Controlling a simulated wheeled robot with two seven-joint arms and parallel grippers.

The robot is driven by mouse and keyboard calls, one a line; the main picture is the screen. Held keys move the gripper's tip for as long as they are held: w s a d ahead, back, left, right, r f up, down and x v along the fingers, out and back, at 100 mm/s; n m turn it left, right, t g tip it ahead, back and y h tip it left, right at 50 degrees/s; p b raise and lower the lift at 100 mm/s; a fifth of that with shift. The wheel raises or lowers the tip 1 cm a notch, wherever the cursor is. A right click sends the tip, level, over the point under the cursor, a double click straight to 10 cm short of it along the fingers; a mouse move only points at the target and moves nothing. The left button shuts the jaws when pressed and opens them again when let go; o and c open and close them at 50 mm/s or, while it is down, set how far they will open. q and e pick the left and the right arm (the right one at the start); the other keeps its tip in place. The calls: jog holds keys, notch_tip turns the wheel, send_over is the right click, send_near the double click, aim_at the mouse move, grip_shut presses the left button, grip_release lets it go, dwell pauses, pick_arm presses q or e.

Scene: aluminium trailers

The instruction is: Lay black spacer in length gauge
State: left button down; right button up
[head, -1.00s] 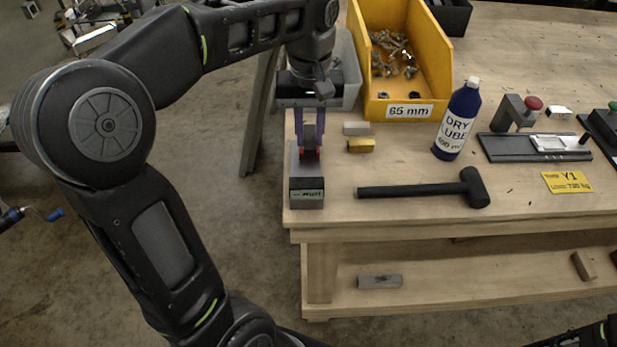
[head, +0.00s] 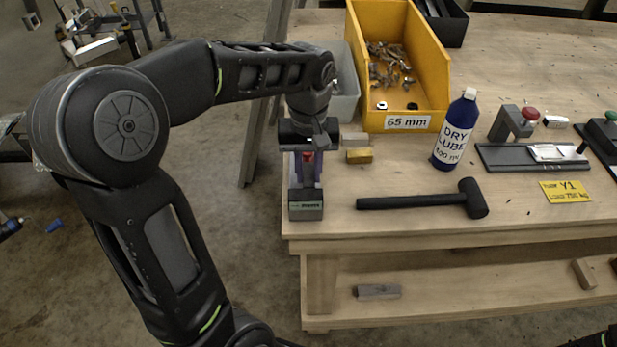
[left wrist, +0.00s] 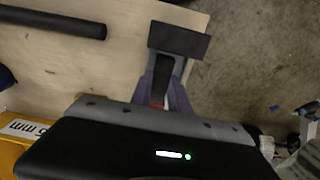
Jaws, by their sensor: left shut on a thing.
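The length gauge (head: 305,211), a grey block with a small label on its front, stands at the left front corner of the bench. Its end face shows in the left wrist view (left wrist: 180,40). My left gripper (head: 307,180) points down over the gauge, its purple fingers at the gauge's channel. It is shut on a dark piece, seemingly the black spacer (left wrist: 162,74), between the fingers in the left wrist view. The fingers hide much of the spacer, and I cannot tell whether it touches the channel floor. My right gripper is out of view.
A black mallet (head: 425,200) lies right of the gauge. A fixture with a red knob (head: 530,113) stands at right.

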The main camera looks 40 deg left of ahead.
aim_at(308, 174)
pick_arm(q)
jog(key=shift+f, duration=1.25)
jog(key=shift+f, duration=0.25)
jog(key=c, duration=1.2)
grip_release()
jog(key=shift+r, duration=0.1)
jog(key=shift+c, duration=0.2)
notch_tip(308, 174, up, 12)
jog(key=shift+r, duration=0.2)
